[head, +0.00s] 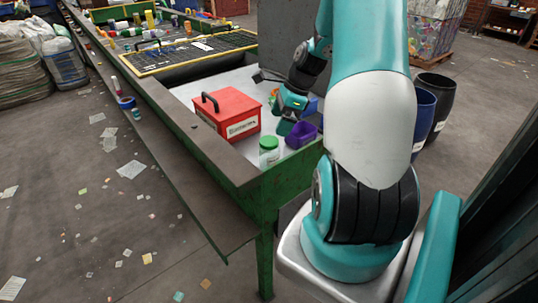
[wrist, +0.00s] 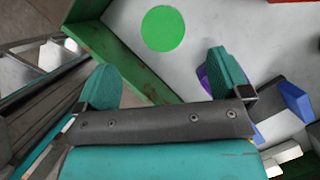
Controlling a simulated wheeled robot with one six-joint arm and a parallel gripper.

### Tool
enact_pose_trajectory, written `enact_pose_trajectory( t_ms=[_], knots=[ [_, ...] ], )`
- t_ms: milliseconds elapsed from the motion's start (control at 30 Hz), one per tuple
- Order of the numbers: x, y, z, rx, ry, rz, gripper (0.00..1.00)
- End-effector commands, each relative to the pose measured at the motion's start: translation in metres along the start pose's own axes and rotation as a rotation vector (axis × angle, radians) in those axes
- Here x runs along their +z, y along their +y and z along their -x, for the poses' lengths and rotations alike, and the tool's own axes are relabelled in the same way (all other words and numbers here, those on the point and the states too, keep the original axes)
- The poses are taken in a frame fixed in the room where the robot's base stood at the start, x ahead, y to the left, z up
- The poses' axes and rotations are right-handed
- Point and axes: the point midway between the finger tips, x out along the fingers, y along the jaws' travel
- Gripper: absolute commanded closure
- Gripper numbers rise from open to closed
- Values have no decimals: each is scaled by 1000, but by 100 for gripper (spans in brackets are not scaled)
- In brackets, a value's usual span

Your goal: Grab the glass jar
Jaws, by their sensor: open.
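The glass jar (head: 269,153) has a green lid and stands upright near the front corner of the sorting table. In the wrist view only its round green lid (wrist: 163,29) shows, seen from above, with the body hidden beneath. My gripper (wrist: 165,80) is open and empty. In the wrist view the lid lies beyond the fingertips, roughly centred between them. In the head view my gripper (head: 289,114) is behind and to the right of the jar, apart from it.
A red box with a black handle (head: 228,112) stands left of the jar. A purple container (head: 300,135) is just right of it, partly behind my right finger in the wrist view. A blue object (wrist: 296,101) lies farther right. The table's green rim (head: 262,180) is close to the jar.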

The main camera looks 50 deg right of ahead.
Motion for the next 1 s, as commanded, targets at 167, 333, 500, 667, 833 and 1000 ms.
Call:
enact_pose_trajectory(
  t_ms=[167,333,500,667,833,1000],
  knots=[
    [1,0,-34,3,-1,1,5],
    [0,0,-47,1,0,2,5],
    [-2,-1,-64,5,-1,2,5],
    [-4,-3,-88,4,-1,3,5],
    [-5,-4,-99,0,0,2,5],
    [-5,-4,-99,-1,0,2,5]
  ],
)
